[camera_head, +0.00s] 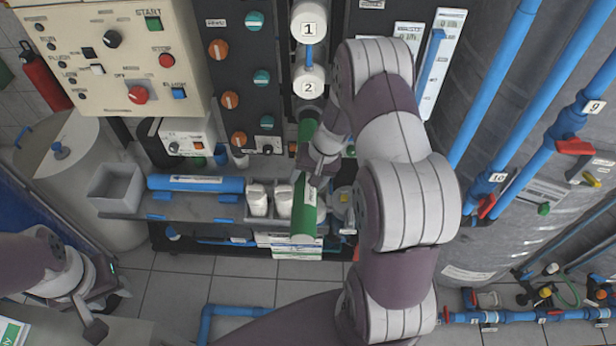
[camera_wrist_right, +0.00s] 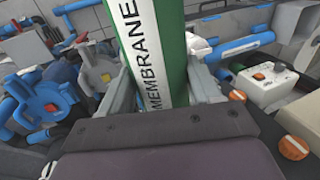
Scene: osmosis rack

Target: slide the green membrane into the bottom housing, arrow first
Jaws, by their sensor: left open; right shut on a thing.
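The green membrane (camera_head: 304,212) is a long green tube with a white label strip. My right gripper (camera_head: 318,165) is shut around its middle, with green showing above and below the fingers. In the right wrist view, the membrane (camera_wrist_right: 172,40) runs away between the fingers (camera_wrist_right: 163,88), and the label reads MEMBRANE. Its upper end in the head view lies at the dark open end of the bottom housing (camera_head: 309,113), below housing 2; I cannot tell whether it is inside. No arrow is legible. My left gripper (camera_head: 108,306) is open and empty at the lower left.
White housings 1 (camera_head: 309,22) and 2 (camera_head: 309,80) stand above in a row. Blue pipes and a grey tank are at right.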

